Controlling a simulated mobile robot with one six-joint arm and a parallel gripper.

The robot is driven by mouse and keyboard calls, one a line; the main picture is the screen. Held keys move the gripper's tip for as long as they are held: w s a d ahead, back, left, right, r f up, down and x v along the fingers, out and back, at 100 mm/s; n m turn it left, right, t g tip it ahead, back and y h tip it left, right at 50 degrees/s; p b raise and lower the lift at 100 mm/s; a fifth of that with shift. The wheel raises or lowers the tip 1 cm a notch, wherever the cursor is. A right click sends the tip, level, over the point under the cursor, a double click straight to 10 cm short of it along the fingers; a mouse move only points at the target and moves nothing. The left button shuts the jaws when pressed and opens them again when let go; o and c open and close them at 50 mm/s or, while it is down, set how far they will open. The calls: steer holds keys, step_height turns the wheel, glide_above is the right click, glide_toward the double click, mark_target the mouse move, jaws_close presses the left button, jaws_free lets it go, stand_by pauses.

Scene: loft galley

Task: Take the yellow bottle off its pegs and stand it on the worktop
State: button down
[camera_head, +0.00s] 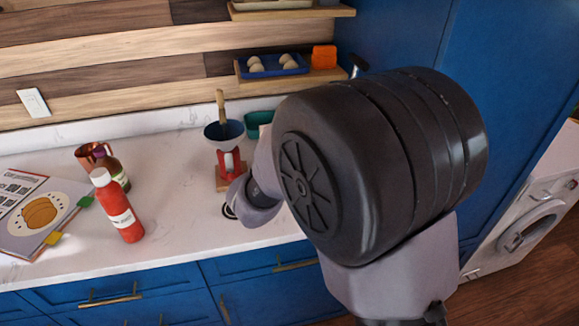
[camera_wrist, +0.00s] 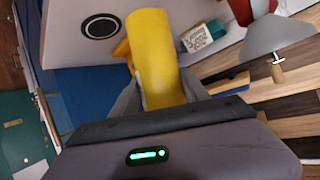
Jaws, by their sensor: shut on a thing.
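The yellow bottle (camera_wrist: 155,50) shows in the wrist view as a plain yellow cylinder between the two fingers of my gripper (camera_wrist: 158,78). My gripper is shut on it. The bottle's far end points toward the top of the picture, and its near end is hidden behind the gripper body. No pegs can be made out. In the head view my arm hides both the bottle and my gripper. The white worktop (camera_head: 175,225) runs along the wooden wall, and part of it also shows in the wrist view (camera_wrist: 72,28).
On the worktop stand a red bottle (camera_head: 121,212), a dark bottle (camera_head: 116,172), a copper mug (camera_head: 88,154), an open book (camera_head: 38,215) and a red scale (camera_head: 228,163) with a bowl. A black ring (camera_wrist: 100,27) marks the worktop. Clear worktop lies between red bottle and scale.

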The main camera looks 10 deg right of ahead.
steer(key=n+y+p, duration=0.1)
steer(key=n+y, duration=0.1)
steer(key=n, duration=0.1)
steer(key=n+t+y+p, duration=0.1)
steer(key=n+y, duration=0.1)
steer(key=n+t+y+p, duration=0.1)
steer(key=n+y, duration=0.1)
steer(key=n, duration=0.1)
steer(key=shift+w+d+n+y, duration=0.2)
steer(key=shift+w+n+y, duration=0.1)
steer(key=shift+w, duration=0.1)
steer(key=shift+t, duration=0.3)
steer(key=shift+f+b, duration=2)
steer(key=shift+f, duration=1.9)
steer(key=shift+c, duration=2.3)
jaws_free()
steer(key=shift+s+a, duration=0.1)
